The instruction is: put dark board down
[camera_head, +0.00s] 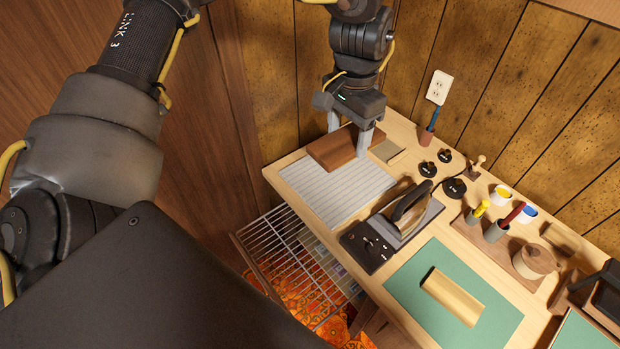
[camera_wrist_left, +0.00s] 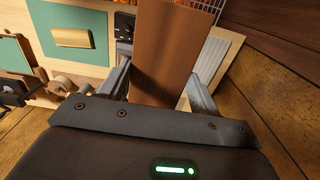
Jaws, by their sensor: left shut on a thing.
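The dark board (camera_head: 338,148) is a reddish-brown block. My left gripper (camera_head: 348,141) points down with one finger on each side of it and is shut on it. The board is over the far left end of the bench, by the pale ribbed pad (camera_head: 335,190); I cannot tell whether it touches the surface. In the left wrist view the board (camera_wrist_left: 170,45) runs away between the fingers (camera_wrist_left: 160,85) and covers part of the pad (camera_wrist_left: 210,58). My right gripper is not in view.
An iron (camera_head: 409,210) on its stand is right of the pad. A green mat (camera_head: 405,285) with a tan block (camera_head: 452,296) lies nearer. Cups and dark round pieces line the back. A wire rack (camera_head: 285,255) is below the bench's left edge. Wooden walls are close behind.

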